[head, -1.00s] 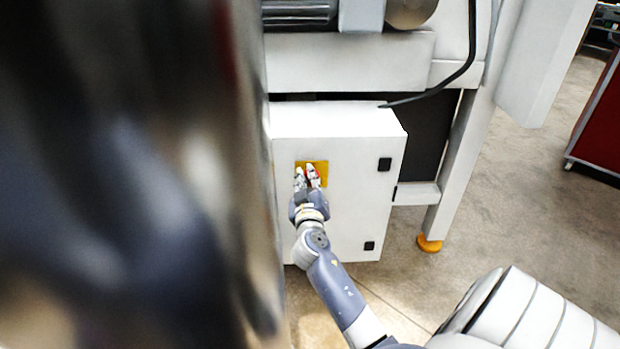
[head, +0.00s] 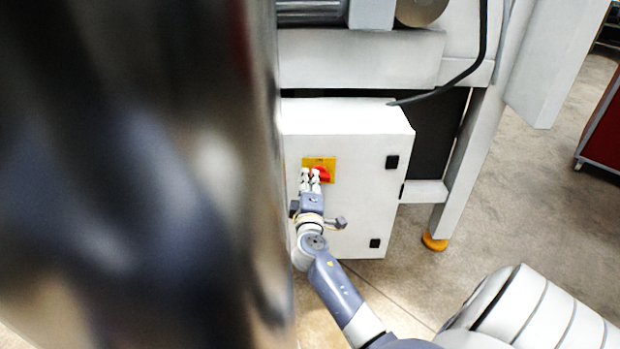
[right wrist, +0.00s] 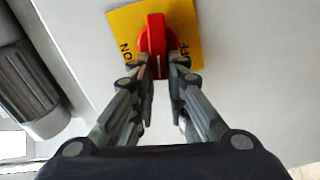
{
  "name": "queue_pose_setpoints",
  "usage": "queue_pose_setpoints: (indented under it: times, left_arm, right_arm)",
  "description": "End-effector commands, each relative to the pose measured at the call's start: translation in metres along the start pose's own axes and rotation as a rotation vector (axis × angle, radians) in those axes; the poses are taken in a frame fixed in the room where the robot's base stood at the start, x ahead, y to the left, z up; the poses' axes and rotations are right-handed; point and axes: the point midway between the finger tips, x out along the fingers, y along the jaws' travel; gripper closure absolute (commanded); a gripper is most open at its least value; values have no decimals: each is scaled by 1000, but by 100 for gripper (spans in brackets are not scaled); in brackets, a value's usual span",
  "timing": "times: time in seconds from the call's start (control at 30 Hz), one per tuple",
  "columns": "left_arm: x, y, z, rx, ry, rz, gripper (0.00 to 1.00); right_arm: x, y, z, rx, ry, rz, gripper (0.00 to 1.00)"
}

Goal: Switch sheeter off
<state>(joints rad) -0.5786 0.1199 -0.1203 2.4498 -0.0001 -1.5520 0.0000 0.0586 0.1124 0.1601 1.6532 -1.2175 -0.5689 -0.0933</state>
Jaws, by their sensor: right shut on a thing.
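The sheeter's white electrical box (head: 355,215) carries a yellow plate (head: 329,163) with a red rotary switch (head: 323,174). In the right wrist view the red switch (right wrist: 157,35) sits on the yellow plate (right wrist: 183,14), with "ON" printed on the left and "OFF" on the right. The knob's grip lies roughly upright in that view, between the two words. My right gripper (head: 311,177) is at the switch, its fingertips (right wrist: 160,66) closed on the near end of the red knob. They hide part of it in the head view. My left gripper is not in view.
The sheeter's rollers (head: 312,12) and body lie above the box. A black cable (head: 460,75) hangs at the right, beside a white leg (head: 460,170) with a yellow foot (head: 434,242). A large blurred shape blocks the left.

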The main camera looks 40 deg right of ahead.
Motion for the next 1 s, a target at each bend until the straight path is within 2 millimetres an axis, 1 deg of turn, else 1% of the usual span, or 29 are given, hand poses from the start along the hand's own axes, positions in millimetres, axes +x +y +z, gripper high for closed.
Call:
queue_pose_setpoints:
  times: [0.2, 0.4, 0.67, 0.97, 1.0]
  left_arm:
    - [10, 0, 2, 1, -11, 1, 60]
    - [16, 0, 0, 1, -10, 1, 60]
    - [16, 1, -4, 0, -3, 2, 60]
    - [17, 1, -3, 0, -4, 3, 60]
    - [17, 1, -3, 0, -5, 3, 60]
  right_arm:
    - [0, -4, 1, -127, 0, -2, 100]
    - [0, -6, 1, -192, 1, -2, 100]
    - [0, -7, 1, -220, 1, -2, 100]
    - [0, -8, 1, -221, 1, -2, 100]
    - [0, -8, 1, -220, 1, -2, 79]
